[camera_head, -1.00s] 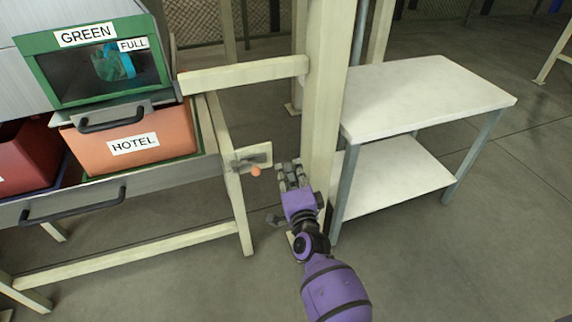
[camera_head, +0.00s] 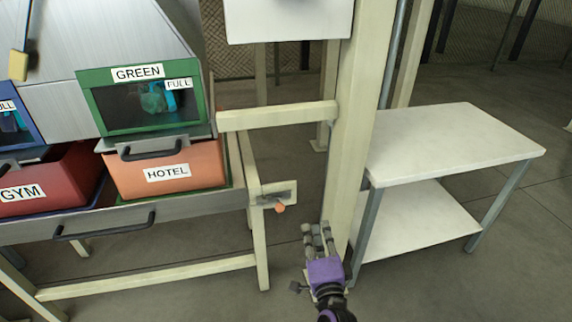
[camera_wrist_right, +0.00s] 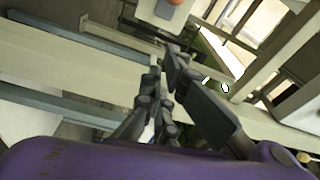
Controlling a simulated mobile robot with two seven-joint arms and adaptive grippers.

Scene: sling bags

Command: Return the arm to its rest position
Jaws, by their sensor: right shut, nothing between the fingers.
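My right gripper (camera_head: 318,240), on a purple arm, is low in the head view, in front of the foot of the cream post (camera_head: 352,130). It is shut and empty. In the right wrist view its dark fingers (camera_wrist_right: 160,75) come together, with cream beams behind them. I cannot tell from the head view how far it is from the post. My left gripper is in neither view.
A white two-level table (camera_head: 455,145) stands right of the post. To the left, a rack holds an orange HOTEL bin (camera_head: 168,172), a red GYM bin (camera_head: 45,185) and a green-framed box (camera_head: 140,100). An orange knob (camera_head: 280,208) sticks out from the rack's corner. Open floor lies in front.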

